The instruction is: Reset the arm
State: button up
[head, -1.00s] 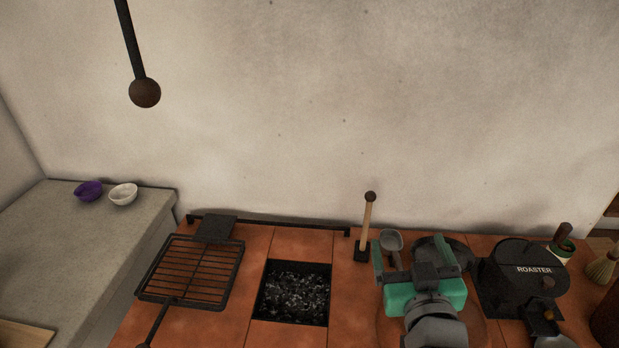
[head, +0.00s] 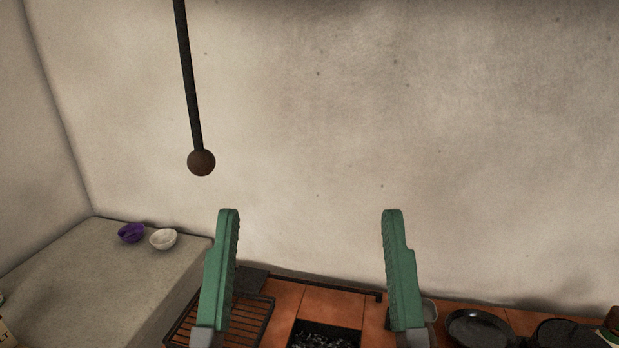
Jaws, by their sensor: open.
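My gripper (head: 308,222) shows in the head view at the lower middle. Its two green fingers point upward and stand wide apart, with nothing between them but the wall behind. It is open and empty, in front of the tiled hearth top (head: 282,298). The rest of my arm lies below the picture's lower edge.
A dark rod with a brown ball end (head: 201,162) hangs at the upper left. A grill rack (head: 250,318) and a coal pit (head: 322,337) lie low in view. A dark pan (head: 478,327) is at right. Purple (head: 131,232) and white (head: 163,239) bowls sit on the left counter.

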notch_tip(320, 180, up, 35)
jog(key=p, duration=3.2)
jog(key=shift+a, duration=0.2)
